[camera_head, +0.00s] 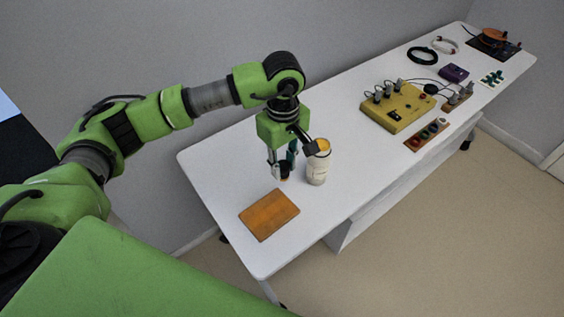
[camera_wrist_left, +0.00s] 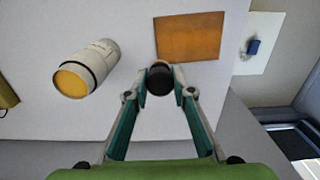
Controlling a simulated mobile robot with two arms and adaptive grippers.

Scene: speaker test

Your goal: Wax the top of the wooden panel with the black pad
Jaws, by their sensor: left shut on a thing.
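The wooden panel (camera_head: 269,214) is an orange-brown rectangle lying flat near the front end of the white table; it also shows at the top of the left wrist view (camera_wrist_left: 188,36). My left gripper (camera_head: 283,172) is beyond the panel in the head view, pointing down. In the left wrist view its fingertips (camera_wrist_left: 160,80) are shut on the black pad (camera_wrist_left: 160,78), a small dark round piece. The pad appears close to the panel's edge in that view; whether it touches anything beneath cannot be told. My right gripper is not in view.
A white can (camera_head: 318,168) with a yellow-orange top stands close beside my left gripper. A yellow box (camera_head: 397,107) with knobs, a strip of coloured buttons (camera_head: 427,134) and cables lie farther along the white table (camera_head: 220,165).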

